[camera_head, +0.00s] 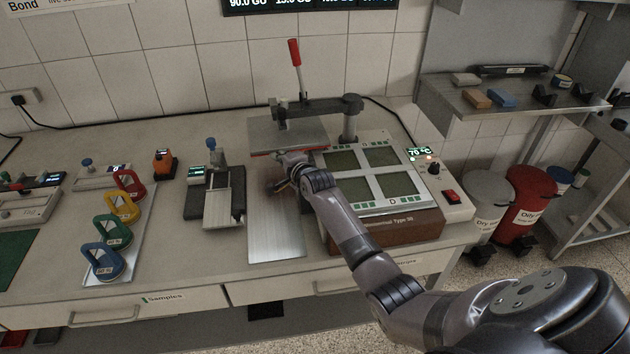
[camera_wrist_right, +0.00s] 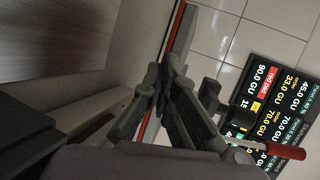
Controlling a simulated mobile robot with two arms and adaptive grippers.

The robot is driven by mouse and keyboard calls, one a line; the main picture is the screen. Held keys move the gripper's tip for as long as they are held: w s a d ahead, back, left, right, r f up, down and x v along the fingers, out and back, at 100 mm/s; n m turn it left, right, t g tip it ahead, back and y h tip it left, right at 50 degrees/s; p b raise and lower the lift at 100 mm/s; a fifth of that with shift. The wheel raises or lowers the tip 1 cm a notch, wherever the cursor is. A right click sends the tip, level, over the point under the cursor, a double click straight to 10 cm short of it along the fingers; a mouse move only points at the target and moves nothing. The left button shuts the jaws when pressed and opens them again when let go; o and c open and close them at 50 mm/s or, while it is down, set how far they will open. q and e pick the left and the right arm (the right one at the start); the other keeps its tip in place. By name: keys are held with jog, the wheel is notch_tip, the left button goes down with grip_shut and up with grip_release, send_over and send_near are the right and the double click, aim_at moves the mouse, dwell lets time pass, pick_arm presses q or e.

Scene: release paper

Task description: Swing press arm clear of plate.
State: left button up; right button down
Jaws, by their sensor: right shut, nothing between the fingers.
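The press arm (camera_head: 318,107) reaches left from its post (camera_head: 349,122), with the red-tipped handle (camera_head: 295,55) upright on it. Its grey upper plate (camera_head: 285,130), with a red lower edge, hangs left of the lower plate (camera_head: 374,173); its right end is close to that plate's back left corner. The lower plate shows four dark green panels uncovered. My right gripper (camera_head: 283,178) is shut and empty, just in front of the upper plate's red edge. In the right wrist view, the gripper (camera_wrist_right: 163,75) is beside the red edge (camera_wrist_right: 174,30); I cannot tell if they touch. The handle's red grip (camera_wrist_right: 267,148) also shows. My left gripper is out of view.
A bare metal sheet (camera_head: 277,238) lies under my right gripper. Left of it are a clamp device (camera_head: 212,195) and coloured ring weights (camera_head: 107,258). The heater control box (camera_head: 442,188) stands right of the lower plate. The tiled wall is behind.

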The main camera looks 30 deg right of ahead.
aim_at(274, 149)
jog(key=b+x, duration=0.1)
jog(key=x, duration=0.1)
jog(key=r+b+x, duration=0.1)
jog(key=b+x, duration=0.1)
jog(key=x, duration=0.1)
jog(key=shift+w+a, duration=0.1)
jog(key=shift+a, duration=0.05)
jog(key=shift+w, duration=0.5)
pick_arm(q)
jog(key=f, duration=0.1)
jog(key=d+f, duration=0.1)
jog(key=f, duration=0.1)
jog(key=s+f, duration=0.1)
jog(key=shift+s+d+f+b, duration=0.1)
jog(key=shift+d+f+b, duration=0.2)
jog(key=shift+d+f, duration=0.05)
pick_arm(e)
jog(key=shift+w+r, duration=0.1)
jog(key=shift+r, duration=0.1)
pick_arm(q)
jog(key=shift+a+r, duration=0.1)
